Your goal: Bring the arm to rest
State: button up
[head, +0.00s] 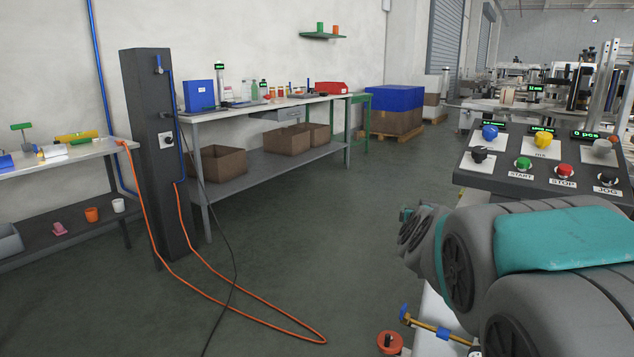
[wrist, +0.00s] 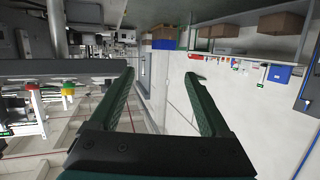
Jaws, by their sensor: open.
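My gripper (wrist: 160,76) shows in the wrist view with its two dark green fingers spread apart and nothing between them. The wrist view is turned upside down, and the fingers stand in the air, clear of any surface. In the head view my grey and teal arm (head: 468,255) fills the lower right and reaches toward the middle of the picture. I cannot make out the fingers clearly there.
A control panel (head: 540,180) with coloured buttons stands just behind my arm at right. A long bench (head: 265,108) with boxes runs along the wall. A dark post (head: 150,150) trails an orange hose (head: 262,318) over the floor. Open floor (head: 340,220) lies in the middle.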

jog(key=s+a+f+n+g+y, duration=0.25)
jog(key=s+a+f+g, duration=0.2)
jog(key=s+f, duration=0.35)
jog(key=s+a+f+n+g+y, duration=0.1)
jog(key=s+a+f+g+y, duration=0.2)
jog(key=s+a+f, duration=0.5)
jog(key=s+d+f+g, duration=0.1)
jog(key=s+g, duration=0.2)
jog(key=s, duration=0.6)
jog(key=s+d+f+g+h, duration=0.1)
jog(key=s+d+g, duration=0.1)
jog(key=s, duration=0.8)
jog(key=s+d+f+g, duration=0.2)
jog(key=s+g, duration=0.1)
jog(key=s, duration=0.6)
jog(key=shift+s+g, duration=0.3)
jog(key=shift+g, duration=0.05)
